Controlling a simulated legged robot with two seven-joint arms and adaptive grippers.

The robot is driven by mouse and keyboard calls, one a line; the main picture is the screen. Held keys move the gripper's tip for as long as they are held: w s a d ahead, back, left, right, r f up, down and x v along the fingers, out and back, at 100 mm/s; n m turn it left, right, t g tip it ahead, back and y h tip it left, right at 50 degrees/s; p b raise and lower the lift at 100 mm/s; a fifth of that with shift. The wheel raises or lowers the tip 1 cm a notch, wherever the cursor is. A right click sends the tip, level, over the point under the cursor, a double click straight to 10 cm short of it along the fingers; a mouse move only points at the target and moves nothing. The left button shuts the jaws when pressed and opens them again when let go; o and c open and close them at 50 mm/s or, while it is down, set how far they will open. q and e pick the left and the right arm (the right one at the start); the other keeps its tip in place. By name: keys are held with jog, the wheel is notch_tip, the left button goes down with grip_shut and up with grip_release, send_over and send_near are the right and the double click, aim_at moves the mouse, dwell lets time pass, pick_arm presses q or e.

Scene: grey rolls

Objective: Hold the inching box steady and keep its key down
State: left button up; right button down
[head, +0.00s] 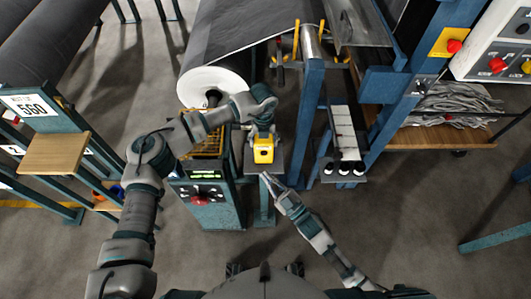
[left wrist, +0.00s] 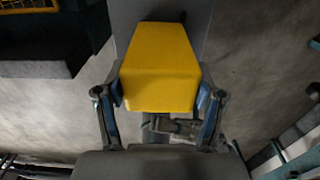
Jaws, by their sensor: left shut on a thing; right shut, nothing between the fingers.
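The yellow inching box (head: 263,150) sits on a narrow grey stand (head: 278,160) in the middle of the head view. My left gripper (head: 262,128) reaches over it from behind and is shut on it. In the left wrist view the box (left wrist: 158,65) lies between the two fingers, one on each side. My right gripper (head: 268,180) is shut and empty, just in front of the box and apart from it. A small dark patch shows on the box's near face; I cannot tell whether it is the key, or whether it is down.
A control panel with a red button (head: 199,200) stands left of the box. A large white-ended roll (head: 207,86) is behind. A blue post (head: 306,125) and a shelf with white boxes (head: 343,135) stand to the right. The floor in front is clear.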

dwell(0.3)
pick_arm(q)
jog(key=o, duration=1.5)
jog(key=shift+r, duration=0.1)
